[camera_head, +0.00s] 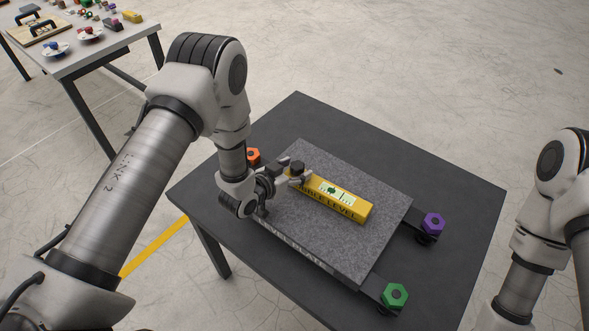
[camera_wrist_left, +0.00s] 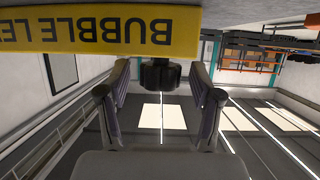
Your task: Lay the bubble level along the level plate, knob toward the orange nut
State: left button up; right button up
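The yellow bubble level (camera_head: 345,202) lies on the grey granite level plate (camera_head: 312,232), parallel to its long edges, lettering facing the front. Its black knob (camera_head: 297,167) is at the left end, toward the orange nut (camera_head: 253,155). My left gripper (camera_head: 293,172) is at that end, its fingers on either side of the knob. In the left wrist view the level (camera_wrist_left: 100,30) crosses the top, and the knob (camera_wrist_left: 160,75) sits between the open fingers with a gap on each side. My right arm is at the right edge; its gripper is out of view.
The plate stands on a dark table (camera_head: 450,200). A purple nut (camera_head: 433,222) and a green nut (camera_head: 394,296) sit at its right-hand corners. Another table (camera_head: 85,55) with several small items stands at the back left. The dark table's right side is clear.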

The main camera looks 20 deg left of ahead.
pick_arm(q)
jog(key=shift+r, duration=0.15)
pick_arm(e)
jog(key=shift+r, duration=0.15)
pick_arm(q)
jog(key=p+v, duration=0.6)
jog(key=v, duration=0.6)
jog(key=s+a+f+n+g+y, duration=0.1)
jog(key=s+f+g, duration=0.2)
jog(key=s, duration=0.5)
jog(key=s+a+f+n+g+y, duration=0.1)
jog(key=s+f+g, duration=0.3)
jog(key=s, duration=0.4)
jog(key=s+a+f+n+g+y, duration=0.1)
jog(key=s+f+n+g+y, duration=0.1)
jog(key=s+g, duration=0.3)
jog(key=s+f, duration=0.1)
jog(key=s, duration=0.2)
jog(key=shift+s+a+f+n+g+y+b, duration=0.2)
jog(key=shift+f+n+g+y+b, duration=0.1)
jog(key=shift+y, duration=0.1)
pick_arm(e)
notch_tip(320, 180, up, 5)
jog(key=shift+r, duration=0.1)
